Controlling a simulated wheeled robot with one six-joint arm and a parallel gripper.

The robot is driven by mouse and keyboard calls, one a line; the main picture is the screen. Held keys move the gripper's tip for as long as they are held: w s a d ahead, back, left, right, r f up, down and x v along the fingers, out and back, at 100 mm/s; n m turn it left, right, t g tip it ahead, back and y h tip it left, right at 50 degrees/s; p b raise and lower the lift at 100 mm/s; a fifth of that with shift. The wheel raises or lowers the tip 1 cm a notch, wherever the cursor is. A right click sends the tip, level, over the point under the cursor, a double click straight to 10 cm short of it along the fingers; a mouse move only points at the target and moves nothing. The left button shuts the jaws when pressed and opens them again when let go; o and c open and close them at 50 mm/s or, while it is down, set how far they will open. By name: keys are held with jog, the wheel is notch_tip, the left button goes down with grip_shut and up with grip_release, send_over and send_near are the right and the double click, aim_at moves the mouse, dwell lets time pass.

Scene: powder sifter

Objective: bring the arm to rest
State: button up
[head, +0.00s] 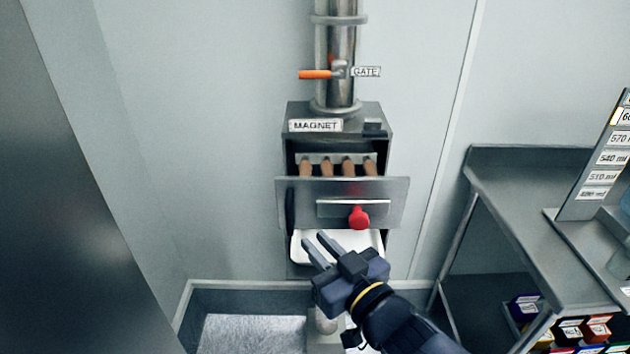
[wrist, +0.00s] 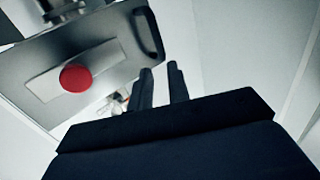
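My gripper (head: 321,249) is in front of the lower part of the magnet housing (head: 292,222), below the drawer front with the red knob (head: 359,217). Its two fingers are apart with nothing between them. In the wrist view my gripper (wrist: 160,88) points up past the drawer front (wrist: 110,55), and the red knob (wrist: 76,77) is to the left, clear of the fingers. The drawer front appears to stand out from the housing, with several brownish rods (head: 327,167) showing behind it. I cannot tell whether my fingers touch the white tray behind them.
A white tray (head: 372,240) sits under the drawer front. A pipe with an orange gate handle (head: 315,74) rises above. A steel table (head: 520,185) with a labelled rack (head: 602,160) is at the right. A low-walled basin (head: 250,335) is below. The wall to the left is bare.

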aim_at(291, 215)
jog(key=x, duration=1)
jog(key=shift+w+a, duration=0.1)
jog(key=shift+w, duration=0.15)
jog(key=shift+s, duration=0.1)
